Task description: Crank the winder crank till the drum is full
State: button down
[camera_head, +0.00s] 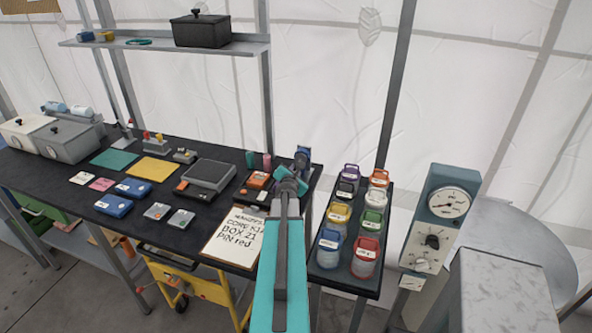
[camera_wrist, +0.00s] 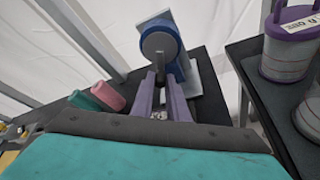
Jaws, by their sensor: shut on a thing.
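The winder (camera_head: 302,155) stands at the right end of the dark bench, mostly behind my arm. In the wrist view its blue drum (camera_wrist: 178,62) shows beside a grey upright plate, with a round grey disc (camera_wrist: 158,44) facing me. My gripper (camera_wrist: 163,78) has its two purple fingers just below the disc, shut on the winder crank, which is mostly hidden between them. In the head view my gripper (camera_head: 291,176) is at the winder. How much is wound on the drum cannot be told.
Green (camera_wrist: 84,101) and pink (camera_wrist: 108,95) cylinders stand left of the winder. A side stand with several lidded jars (camera_head: 366,258) is close on the right. A clipboard (camera_head: 233,237) lies at the bench's front edge. A gauge panel (camera_head: 447,205) stands farther right.

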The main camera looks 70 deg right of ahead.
jog(key=shift+f, duration=0.1)
jog(key=c, duration=1.7)
grip_release()
jog(key=shift+c, duration=0.2)
jog(key=shift+a, duration=0.15)
